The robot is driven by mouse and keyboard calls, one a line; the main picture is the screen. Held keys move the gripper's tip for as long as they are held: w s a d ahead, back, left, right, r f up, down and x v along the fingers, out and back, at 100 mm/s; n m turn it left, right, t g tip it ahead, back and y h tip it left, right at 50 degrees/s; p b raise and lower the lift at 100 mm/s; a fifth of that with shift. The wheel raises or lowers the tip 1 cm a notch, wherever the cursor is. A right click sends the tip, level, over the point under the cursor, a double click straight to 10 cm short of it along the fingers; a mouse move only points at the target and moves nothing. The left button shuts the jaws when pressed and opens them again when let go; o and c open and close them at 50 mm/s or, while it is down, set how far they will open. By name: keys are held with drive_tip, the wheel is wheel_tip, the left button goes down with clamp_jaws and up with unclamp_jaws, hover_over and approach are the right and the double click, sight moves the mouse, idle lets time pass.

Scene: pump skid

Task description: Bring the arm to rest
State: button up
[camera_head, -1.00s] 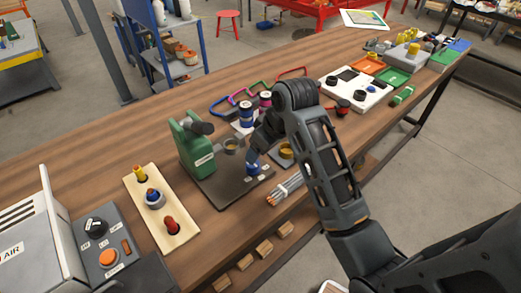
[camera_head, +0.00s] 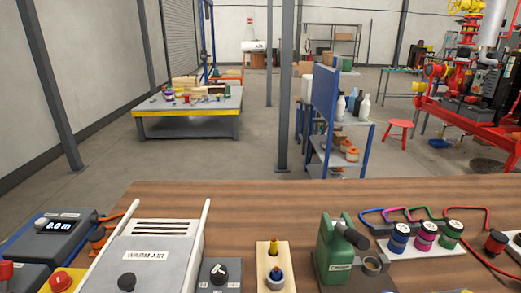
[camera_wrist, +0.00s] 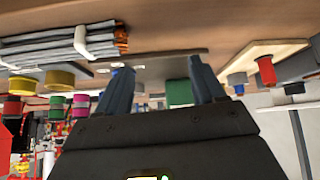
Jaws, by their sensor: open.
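My gripper (camera_wrist: 162,95) shows in the wrist view with its two fingers apart and nothing between them. The wrist picture is upside down, with the wooden bench (camera_wrist: 230,35) across the top. Beyond the fingers is the dark base plate (camera_wrist: 160,68) with a green block (camera_wrist: 179,93) on it. A bundle of grey rods (camera_wrist: 50,47) lies at the upper left. My arm and gripper are not in the head view.
In the head view the bench (camera_head: 290,195) holds a warm-air box (camera_head: 150,255), a green press-like fixture (camera_head: 335,250), a wooden peg board (camera_head: 262,262) and coloured spools (camera_head: 425,235). Behind stand a blue shelf (camera_head: 325,95), a red stool (camera_head: 398,132) and a yellow-edged table (camera_head: 190,120).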

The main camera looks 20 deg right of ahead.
drive_tip(key=s+a+r+t, duration=0.3)
drive_tip(key=s+a, duration=0.4)
drive_tip(key=s, duration=0.3)
drive_tip(key=s+a+r+n+t+y, duration=0.1)
drive_tip(key=s+a+r+t, duration=0.3)
drive_tip(key=s+r, duration=0.7)
drive_tip(key=shift+s+r+n+y+b, duration=0.2)
drive_tip(key=shift+n+y+b, duration=0.1)
drive_tip(key=shift+n+b, duration=0.1)
